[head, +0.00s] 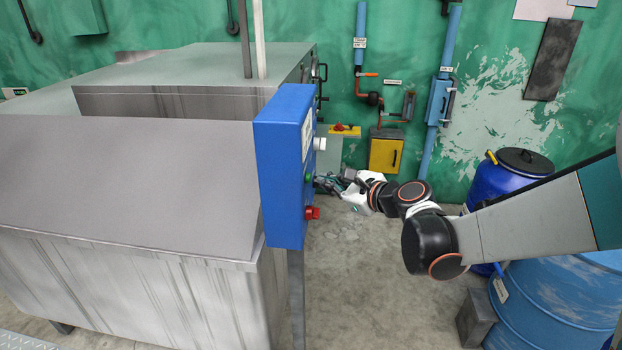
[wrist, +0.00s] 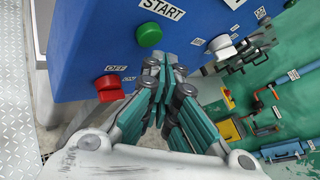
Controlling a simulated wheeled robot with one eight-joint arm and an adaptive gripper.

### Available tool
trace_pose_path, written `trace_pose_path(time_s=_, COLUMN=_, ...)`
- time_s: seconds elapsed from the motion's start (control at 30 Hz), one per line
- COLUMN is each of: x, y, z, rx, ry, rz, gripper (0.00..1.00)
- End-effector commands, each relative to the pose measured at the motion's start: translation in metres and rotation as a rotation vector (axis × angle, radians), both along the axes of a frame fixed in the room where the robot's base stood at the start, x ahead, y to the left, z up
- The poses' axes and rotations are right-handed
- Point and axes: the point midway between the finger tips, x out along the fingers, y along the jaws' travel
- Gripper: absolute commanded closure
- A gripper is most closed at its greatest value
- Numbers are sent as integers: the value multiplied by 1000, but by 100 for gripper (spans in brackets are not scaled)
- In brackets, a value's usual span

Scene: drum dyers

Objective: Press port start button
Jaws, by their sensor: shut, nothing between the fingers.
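A blue control box (head: 283,160) stands on a post beside the grey metal vat. Its panel faces right, towards my gripper (head: 322,183). In the wrist view the green button (wrist: 149,34) sits under a START label (wrist: 162,9). A red switch (wrist: 109,88) with OFF and ON labels is to its lower left, and a white knob (wrist: 221,46) is to its right. My gripper (wrist: 165,62) is shut and empty. Its fingertips are close to the panel, just below and right of the green button. I cannot tell whether they touch the panel.
The metal vat (head: 130,180) fills the left side. A dark blue drum (head: 490,183) and a light blue drum (head: 560,300) stand at the right. Pipes and a yellow box (head: 385,154) are on the green back wall. Bare floor lies beneath my arm.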

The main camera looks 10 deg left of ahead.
Motion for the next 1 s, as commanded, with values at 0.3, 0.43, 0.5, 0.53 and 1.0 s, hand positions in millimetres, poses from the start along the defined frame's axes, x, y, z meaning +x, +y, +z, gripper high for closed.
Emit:
trace_pose_path(time_s=0.3, x=0, y=0, z=0, rx=0, ry=0, rz=0, gripper=100)
trace_pose_path(time_s=0.43, x=0, y=0, z=0, rx=0, ry=0, rz=0, gripper=100)
trace_pose_path(time_s=0.5, x=0, y=2, z=0, rx=0, ry=1, rz=1, gripper=100)
trace_pose_path(time_s=0.53, x=0, y=3, z=0, rx=-1, ry=0, rz=1, gripper=100)
trace_pose_path(time_s=1.0, x=0, y=9, z=0, rx=0, ry=0, rz=0, gripper=100)
